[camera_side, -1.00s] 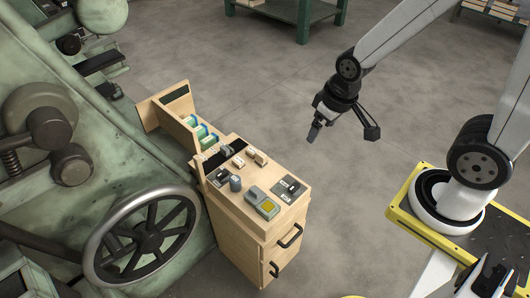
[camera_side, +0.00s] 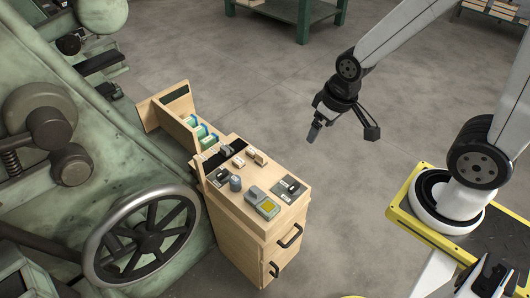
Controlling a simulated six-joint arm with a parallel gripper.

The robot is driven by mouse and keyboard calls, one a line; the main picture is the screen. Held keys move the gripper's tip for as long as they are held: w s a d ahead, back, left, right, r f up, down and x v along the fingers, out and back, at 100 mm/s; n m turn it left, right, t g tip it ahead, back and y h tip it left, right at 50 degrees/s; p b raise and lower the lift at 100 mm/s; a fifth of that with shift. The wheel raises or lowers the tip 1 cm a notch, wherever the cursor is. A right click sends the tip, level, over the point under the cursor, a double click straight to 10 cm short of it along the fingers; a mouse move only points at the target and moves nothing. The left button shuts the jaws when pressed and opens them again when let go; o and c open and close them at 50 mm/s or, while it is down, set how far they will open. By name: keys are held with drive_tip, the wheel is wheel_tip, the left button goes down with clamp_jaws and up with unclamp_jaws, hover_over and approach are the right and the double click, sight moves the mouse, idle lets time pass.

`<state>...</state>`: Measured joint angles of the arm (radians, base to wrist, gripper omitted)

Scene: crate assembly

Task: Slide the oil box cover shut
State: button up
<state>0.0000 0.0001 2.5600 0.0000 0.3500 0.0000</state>
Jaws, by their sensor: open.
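My gripper (camera_side: 340,125) hangs in free air at the upper right, to the right of the wooden cabinet (camera_side: 240,237) and clear of it. Its fingers are spread apart with nothing between them. The cabinet top carries several small grey, black and white items. A wooden box section (camera_side: 178,124) stands behind the cabinet top, open above, with green and blue things (camera_side: 202,132) in it. I cannot tell for sure which part is the oil box or its cover.
A large green machine (camera_side: 95,150) with a metal handwheel (camera_side: 143,235) stands left of the cabinet. Two black handles (camera_side: 290,237) stick out from the cabinet front. A green table (camera_side: 295,15) is at the back. The floor between cabinet and arm is clear.

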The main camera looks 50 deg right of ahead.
idle(0.4)
drive_tip(key=c, duration=0.5)
drive_tip(key=shift+o, duration=0.2)
drive_tip(key=g, duration=0.3)
hover_over(255, 190)
wheel_tip(255, 190, down, 25)
drive_tip(key=shift+f, duration=0.5)
drive_tip(key=shift+f, duration=0.15)
drive_tip(key=shift+f, duration=3.75)
